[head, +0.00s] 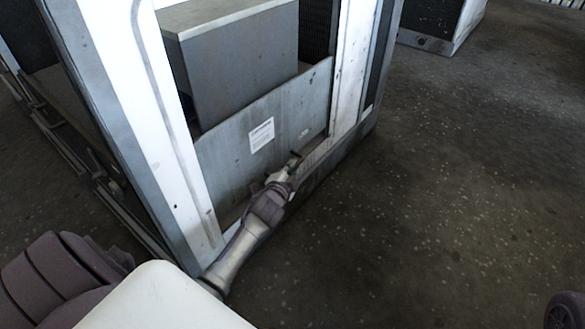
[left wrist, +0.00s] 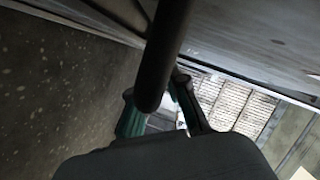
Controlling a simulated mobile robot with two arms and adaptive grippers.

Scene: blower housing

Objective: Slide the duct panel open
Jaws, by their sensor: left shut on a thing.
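The duct panel (head: 229,151) is a worn grey sheet with a white label. It stands upright across the lower part of the housing's opening, with an open gap above it. My left gripper (head: 291,167) is low at the panel's right part, shut on a small dark handle (head: 297,154). In the left wrist view a dark bar (left wrist: 168,50) runs down to my left gripper (left wrist: 160,105), whose teal fingers show on either side of it. The exact contact is hidden. My right gripper is not in view.
The housing has a white left post (head: 140,95) and a white right post (head: 354,65). A grey box (head: 235,60) sits inside behind the panel. Another unit (head: 440,25) stands at the back right.

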